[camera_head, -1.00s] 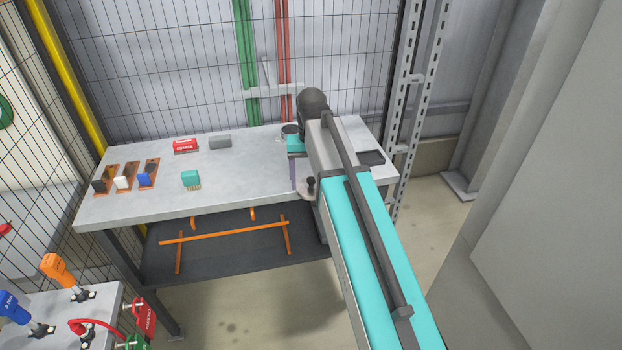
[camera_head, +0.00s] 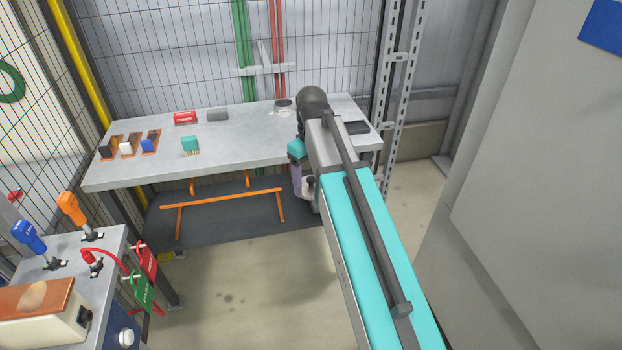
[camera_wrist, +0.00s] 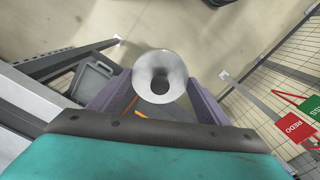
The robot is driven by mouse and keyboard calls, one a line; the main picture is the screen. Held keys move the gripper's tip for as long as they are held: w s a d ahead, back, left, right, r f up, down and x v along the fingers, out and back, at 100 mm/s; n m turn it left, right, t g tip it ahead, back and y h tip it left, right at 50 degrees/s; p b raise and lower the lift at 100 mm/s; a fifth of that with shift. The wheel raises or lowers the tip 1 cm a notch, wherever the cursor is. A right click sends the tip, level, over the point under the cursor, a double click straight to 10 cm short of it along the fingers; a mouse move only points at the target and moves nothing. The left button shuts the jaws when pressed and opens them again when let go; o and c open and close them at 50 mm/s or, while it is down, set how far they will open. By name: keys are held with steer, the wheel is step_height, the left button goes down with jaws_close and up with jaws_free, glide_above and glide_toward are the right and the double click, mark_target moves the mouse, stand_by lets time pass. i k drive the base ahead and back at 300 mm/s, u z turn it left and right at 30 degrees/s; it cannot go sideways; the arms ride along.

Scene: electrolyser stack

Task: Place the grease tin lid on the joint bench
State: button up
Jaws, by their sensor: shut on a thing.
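My gripper (camera_wrist: 155,88) has purple fingers and is shut on a pale grey, round, flared piece with a dark middle, which I take to be the grease tin lid (camera_wrist: 178,68). In the head view my gripper (camera_head: 303,187) points down by the front edge of the joint bench (camera_head: 235,150), right of its middle, and my arm hides part of it. The held piece is barely readable there. A small dark round tin (camera_head: 283,103) stands at the back of the bench top.
The bench holds a red box (camera_head: 185,118), a grey block (camera_head: 217,114), a teal brush (camera_head: 190,145), several blocks on orange holders at the left and a dark tray (camera_head: 353,128) at the right. Its middle front is clear. A second table (camera_head: 110,265) with valves stands front left.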

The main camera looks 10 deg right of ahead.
mark_target(250, 143)
steer(key=k, duration=0.65)
steer(key=u, duration=0.25)
steer(key=i, duration=0.75)
steer(key=u, duration=0.8)
steer(key=i, duration=1.05)
steer(key=u, duration=0.3)
